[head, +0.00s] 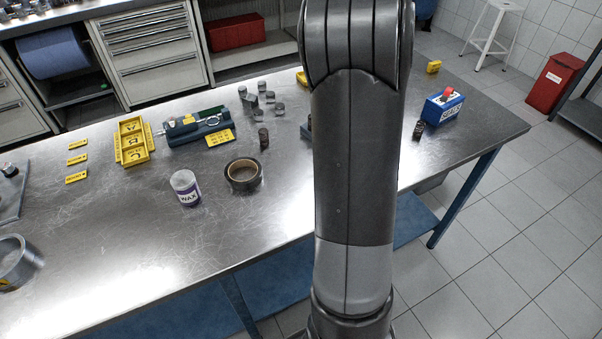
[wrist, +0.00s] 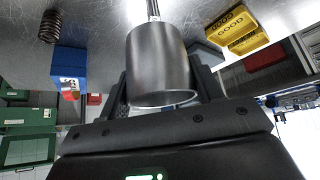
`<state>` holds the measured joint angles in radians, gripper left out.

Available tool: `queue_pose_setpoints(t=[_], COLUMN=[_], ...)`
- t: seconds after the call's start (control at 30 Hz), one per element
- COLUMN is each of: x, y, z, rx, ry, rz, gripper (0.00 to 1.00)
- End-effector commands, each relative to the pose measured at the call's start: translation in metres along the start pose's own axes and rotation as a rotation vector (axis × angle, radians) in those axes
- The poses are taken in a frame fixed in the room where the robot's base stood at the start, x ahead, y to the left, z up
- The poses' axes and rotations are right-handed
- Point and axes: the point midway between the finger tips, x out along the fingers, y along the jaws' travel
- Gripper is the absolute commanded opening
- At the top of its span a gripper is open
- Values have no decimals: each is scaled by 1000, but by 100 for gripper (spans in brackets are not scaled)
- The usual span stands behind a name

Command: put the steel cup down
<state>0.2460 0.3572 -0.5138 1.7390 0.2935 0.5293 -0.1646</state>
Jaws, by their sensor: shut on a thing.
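The steel cup (wrist: 158,62) is a plain grey metal cylinder in the middle of the wrist view. My gripper (wrist: 163,92) is shut on it, with one dark finger on either side. A thin shiny rod (wrist: 153,9) shows at the cup's far end; I cannot tell whether it is joined to the cup. The steel workbench top (wrist: 110,22) lies beyond the cup, and any gap between them is unclear. In the head view my arm hides the cup and gripper.
A blue box (head: 444,108) and a dark coil spring (head: 418,130) stand right of my arm. A yellow GOOD tray (wrist: 235,28) is near the cup. Left are a tape roll (head: 243,174), a WAX jar (head: 186,188) and a yellow tray (head: 133,141).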

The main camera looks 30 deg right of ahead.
Motion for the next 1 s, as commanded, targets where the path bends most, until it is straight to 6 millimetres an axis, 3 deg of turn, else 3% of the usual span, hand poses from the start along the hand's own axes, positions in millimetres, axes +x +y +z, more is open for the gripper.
queue_pose_setpoints(t=[0.67,1.0], x=[-52,-105], y=[2,-11], z=[102,183], rx=[-532,-1034], ry=[2,3], rz=[-349,-672], gripper=[35,35])
